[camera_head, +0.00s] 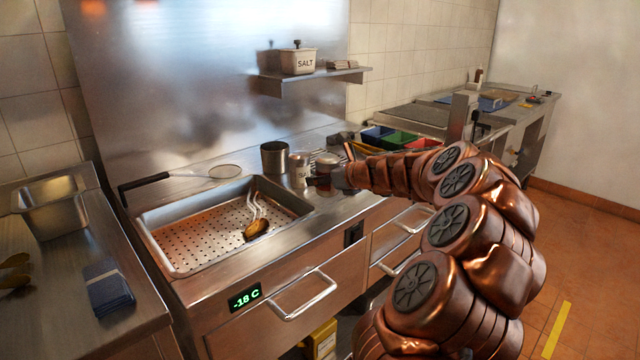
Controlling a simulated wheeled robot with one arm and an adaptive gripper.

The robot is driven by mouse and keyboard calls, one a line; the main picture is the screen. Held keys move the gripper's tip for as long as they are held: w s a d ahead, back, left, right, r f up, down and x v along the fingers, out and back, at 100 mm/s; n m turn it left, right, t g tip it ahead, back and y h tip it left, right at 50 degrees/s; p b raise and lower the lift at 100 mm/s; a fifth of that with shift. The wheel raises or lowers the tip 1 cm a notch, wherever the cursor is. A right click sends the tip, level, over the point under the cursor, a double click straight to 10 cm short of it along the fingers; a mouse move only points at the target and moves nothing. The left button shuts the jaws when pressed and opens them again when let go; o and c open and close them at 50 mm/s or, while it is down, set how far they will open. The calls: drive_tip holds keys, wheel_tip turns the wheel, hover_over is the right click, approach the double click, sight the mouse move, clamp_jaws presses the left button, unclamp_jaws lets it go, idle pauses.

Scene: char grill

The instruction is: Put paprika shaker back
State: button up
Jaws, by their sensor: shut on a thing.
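My gripper (320,181) is at the right end of the steel counter beside the perforated basin, with its dark fingers across a small metal shaker. The jaws are shut on this shaker, which I take to be the paprika shaker (325,164); its upper part shows above the fingers. Its label is hidden or too small to read. A second, paler metal shaker (300,165) stands upright just left of it. Whether the held shaker touches the counter, I cannot tell.
A steel pot (274,158) stands left of the shakers. The perforated basin (170,258) holds a ladle-like utensil. A shelf (335,75) above carries a salt box (298,60). Coloured bins (402,139) stand behind my arm at right. A strainer (222,171) lies behind the basin.

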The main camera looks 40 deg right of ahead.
drive_tip(key=shift+w+d+f, duration=0.2)
drive_tip(key=shift+w+d, duration=0.5)
drive_tip(key=shift+w, duration=0.3)
drive_tip(key=shift+w+d+f, duration=0.15)
drive_tip(key=shift+w+d, duration=0.55)
drive_tip(key=shift+w, duration=0.3)
drive_tip(key=shift+f, duration=1.65)
drive_tip(key=o, duration=1.4)
drive_tip(key=shift+s+f, duration=0.1)
drive_tip(key=shift+f, duration=0.05)
drive_tip(key=shift+s+r, duration=0.15)
drive_tip(key=shift+r, duration=0.05)
drive_tip(key=v, duration=1.1)
drive_tip(key=shift+s+a+r, duration=0.1)
drive_tip(key=shift+s+r, duration=0.05)
drive_tip(key=shift+s, duration=0.15)
